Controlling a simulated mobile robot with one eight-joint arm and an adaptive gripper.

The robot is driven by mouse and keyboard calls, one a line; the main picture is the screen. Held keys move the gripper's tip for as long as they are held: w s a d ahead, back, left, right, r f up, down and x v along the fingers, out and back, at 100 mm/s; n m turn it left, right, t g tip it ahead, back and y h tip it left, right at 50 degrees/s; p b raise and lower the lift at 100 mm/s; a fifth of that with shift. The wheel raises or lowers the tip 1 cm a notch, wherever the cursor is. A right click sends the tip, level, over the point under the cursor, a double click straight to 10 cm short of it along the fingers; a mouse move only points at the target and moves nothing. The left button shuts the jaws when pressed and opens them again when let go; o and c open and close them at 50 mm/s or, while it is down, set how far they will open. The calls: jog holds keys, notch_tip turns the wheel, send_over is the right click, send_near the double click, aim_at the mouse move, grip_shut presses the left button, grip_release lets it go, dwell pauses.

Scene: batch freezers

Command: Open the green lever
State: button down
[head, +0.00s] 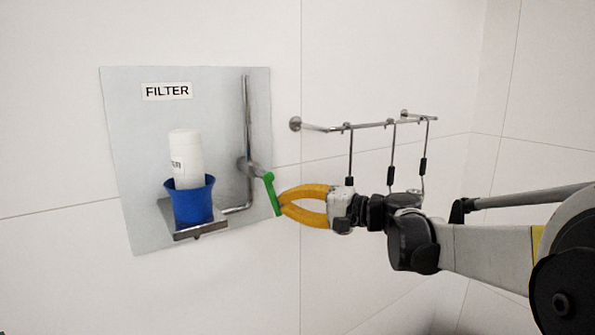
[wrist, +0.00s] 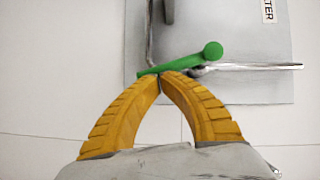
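The green lever (head: 272,194) sits on the metal pipe (head: 248,125) of the wall panel marked FILTER. It slants steeply in the head view. In the wrist view the lever (wrist: 185,63) lies across the fingertips, its round end at the upper right. My gripper (head: 281,198) has yellow fingers that bow outward and meet at their tips beside the lever. In the wrist view the tips (wrist: 160,76) are together right at the lever, seemingly touching it. I see no part of the lever clearly pinched between them.
A blue cup (head: 193,203) with a white bottle (head: 186,155) stands on a small metal shelf (head: 200,231) left of the lever. A wall rail (head: 365,126) with several hanging hooks is behind and above my gripper. The wall below is clear.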

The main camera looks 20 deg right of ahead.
jog(key=shift+s+a+f+m+b, duration=0.25)
jog(key=shift+a+f+m+b, duration=0.15)
jog(key=shift+a+b, duration=0.25)
jog(key=shift+a, duration=0.1)
dwell(0.4)
